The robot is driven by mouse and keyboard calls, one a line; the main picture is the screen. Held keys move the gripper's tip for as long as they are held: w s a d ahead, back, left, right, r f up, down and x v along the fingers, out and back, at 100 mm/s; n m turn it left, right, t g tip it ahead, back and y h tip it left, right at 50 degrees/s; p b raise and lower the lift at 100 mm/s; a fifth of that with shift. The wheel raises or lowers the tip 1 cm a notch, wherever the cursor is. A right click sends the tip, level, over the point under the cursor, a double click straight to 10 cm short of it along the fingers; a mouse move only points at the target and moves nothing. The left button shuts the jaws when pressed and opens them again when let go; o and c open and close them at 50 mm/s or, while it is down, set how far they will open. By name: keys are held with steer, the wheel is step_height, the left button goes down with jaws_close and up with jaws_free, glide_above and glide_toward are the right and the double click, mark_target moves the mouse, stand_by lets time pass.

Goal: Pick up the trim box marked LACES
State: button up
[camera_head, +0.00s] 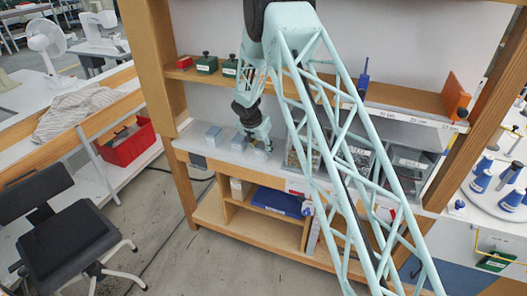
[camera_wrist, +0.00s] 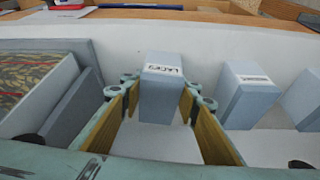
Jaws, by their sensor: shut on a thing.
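The trim box marked LACES (camera_wrist: 160,92) is a grey-blue upright block with a white label on top. In the wrist view it stands between the two fingers of my gripper (camera_wrist: 159,88), which is shut on its sides. In the head view my gripper (camera_head: 259,138) is low over the right end of the row of boxes on the grey shelf (camera_head: 225,158), and it largely hides the held box. I cannot tell whether the box's base touches the shelf.
Two similar grey-blue boxes stand beside the held one, the nearer (camera_wrist: 248,95) with a white label, the other (camera_wrist: 303,100) at the picture edge. Grey bins (camera_head: 303,150) stand close on the other side. Green boxes (camera_head: 206,64) sit on the wooden shelf above.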

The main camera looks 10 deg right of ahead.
mark_target(263, 145)
steer(key=shift+r, duration=0.15)
steer(key=shift+r, duration=1.6)
steer(key=s+a+b, duration=0.1)
steer(key=s+b, duration=0.1)
steer(key=s, duration=0.6)
steer(key=s+a+r+b, duration=0.1)
steer(key=s+b, duration=0.2)
steer(key=s, duration=0.4)
steer(key=shift+s+a+r, duration=0.25)
steer(key=shift+s+a, duration=0.05)
steer(key=shift+s, duration=0.1)
